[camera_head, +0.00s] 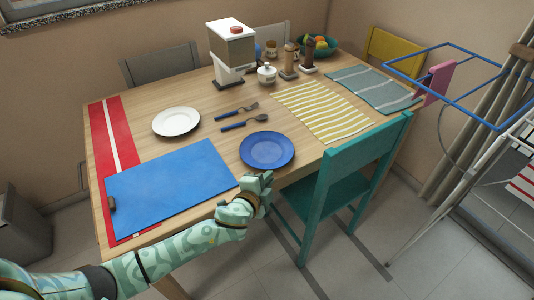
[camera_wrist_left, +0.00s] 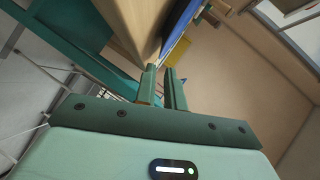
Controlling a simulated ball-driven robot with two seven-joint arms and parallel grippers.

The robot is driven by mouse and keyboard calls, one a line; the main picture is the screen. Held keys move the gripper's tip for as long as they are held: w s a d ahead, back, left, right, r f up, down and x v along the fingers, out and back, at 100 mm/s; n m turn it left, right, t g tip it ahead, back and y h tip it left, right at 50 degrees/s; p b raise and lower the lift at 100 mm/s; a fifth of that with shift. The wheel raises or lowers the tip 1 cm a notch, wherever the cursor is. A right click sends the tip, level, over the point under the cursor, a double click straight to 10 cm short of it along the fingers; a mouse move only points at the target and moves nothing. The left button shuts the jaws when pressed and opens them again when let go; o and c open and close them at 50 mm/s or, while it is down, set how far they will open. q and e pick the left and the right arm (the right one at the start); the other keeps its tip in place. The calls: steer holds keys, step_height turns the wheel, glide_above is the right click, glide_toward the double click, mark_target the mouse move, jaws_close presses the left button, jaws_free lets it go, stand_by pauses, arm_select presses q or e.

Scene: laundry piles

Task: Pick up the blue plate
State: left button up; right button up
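The blue plate (camera_head: 267,148) lies flat near the front edge of the wooden table (camera_head: 170,225), in the head view. My left gripper (camera_head: 262,182) is at that front edge, just in front of the plate and apart from it. In the left wrist view the left gripper (camera_wrist_left: 164,88) has its two fingers a little apart with nothing between them. A blue edge (camera_wrist_left: 180,30) shows beyond the fingers above the table side; I cannot tell if it is the plate or the mat. My right gripper is not in view.
A teal chair (camera_head: 345,165) stands close at the table's front right.

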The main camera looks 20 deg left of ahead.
mark_target(279, 166)
arm_select(q)
steer(key=b+x, duration=0.2)
steer(key=x, duration=0.3)
steer(key=shift+w+a+f, duration=0.1)
steer(key=shift+w+f, duration=0.1)
steer(key=shift+f, duration=0.05)
steer(key=shift+w, duration=0.35)
steer(key=shift+r, duration=0.1)
jaws_close()
steer(key=shift+r, duration=0.15)
